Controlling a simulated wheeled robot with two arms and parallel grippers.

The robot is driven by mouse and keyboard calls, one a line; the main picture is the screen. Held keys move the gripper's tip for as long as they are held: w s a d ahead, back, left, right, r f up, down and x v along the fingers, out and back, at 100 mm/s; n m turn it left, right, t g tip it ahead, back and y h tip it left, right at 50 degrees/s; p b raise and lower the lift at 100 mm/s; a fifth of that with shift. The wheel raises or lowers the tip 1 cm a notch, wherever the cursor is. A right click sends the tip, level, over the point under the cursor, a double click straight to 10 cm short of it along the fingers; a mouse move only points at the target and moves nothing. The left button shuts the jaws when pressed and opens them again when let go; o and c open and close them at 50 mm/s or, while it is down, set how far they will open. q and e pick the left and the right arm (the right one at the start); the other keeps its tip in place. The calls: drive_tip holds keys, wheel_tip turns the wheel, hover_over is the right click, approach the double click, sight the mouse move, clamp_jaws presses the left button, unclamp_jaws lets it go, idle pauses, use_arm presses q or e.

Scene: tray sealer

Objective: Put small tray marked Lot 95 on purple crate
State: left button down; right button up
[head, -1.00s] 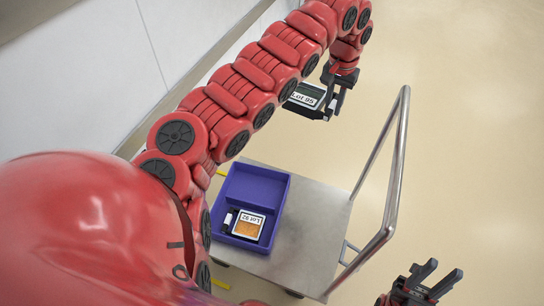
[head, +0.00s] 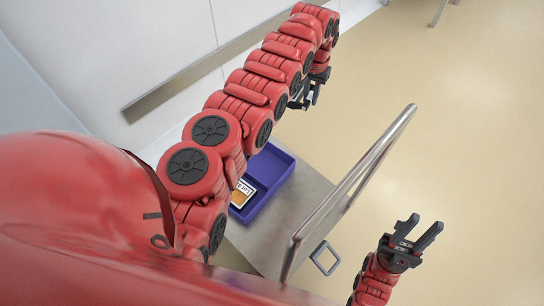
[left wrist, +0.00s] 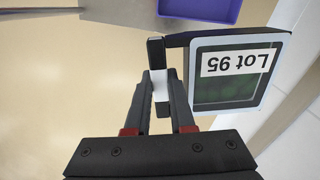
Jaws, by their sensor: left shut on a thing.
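The small tray marked Lot 95 (left wrist: 236,92) is dark-rimmed with a white label and green contents. My left gripper (left wrist: 161,88) is shut on its edge tab and holds it in the air. In the head view my left gripper (head: 308,98) is out beyond the cart, and the arm hides most or all of the tray. The purple crate (head: 277,176) stands on the cart, partly behind my left arm. It also shows at the top of the left wrist view (left wrist: 200,10), apart from the held tray. My right gripper (head: 418,238) is open and empty over the floor.
Another small tray with an orange content and white label (head: 241,192) lies in the purple crate's near part. The grey metal cart (head: 312,195) has a raised tubular handle (head: 350,175) on its right side. A wall with a rail (head: 170,95) runs behind my left arm.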

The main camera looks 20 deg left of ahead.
use_arm(q)
wheel_tip(320, 180, down, 2)
drive_tip(key=shift+d+f, duration=0.1)
drive_tip(key=shift+d, duration=0.05)
drive_tip(key=shift+s+f, duration=0.1)
drive_tip(key=shift+f, duration=0.15)
drive_tip(key=s+a+f, duration=0.2)
drive_tip(key=s+f, duration=0.2)
drive_tip(key=f, duration=0.5)
drive_tip(key=s+a+f+m+b, duration=0.1)
drive_tip(key=s+a+f, duration=0.2)
drive_tip(key=f, duration=0.6)
drive_tip(key=s+a+f+m+b, duration=0.1)
drive_tip(key=s+f, duration=0.3)
drive_tip(key=f, duration=0.5)
drive_tip(key=shift+s+a+f, duration=0.15)
drive_tip(key=shift+a+f, duration=0.05)
drive_tip(key=shift+a, duration=0.25)
drive_tip(key=shift+s+a+f, duration=0.15)
drive_tip(key=shift+a+f, duration=0.05)
drive_tip(key=shift+a, duration=0.2)
drive_tip(key=shift+f+b, duration=0.6)
drive_tip(key=shift+f, duration=0.1)
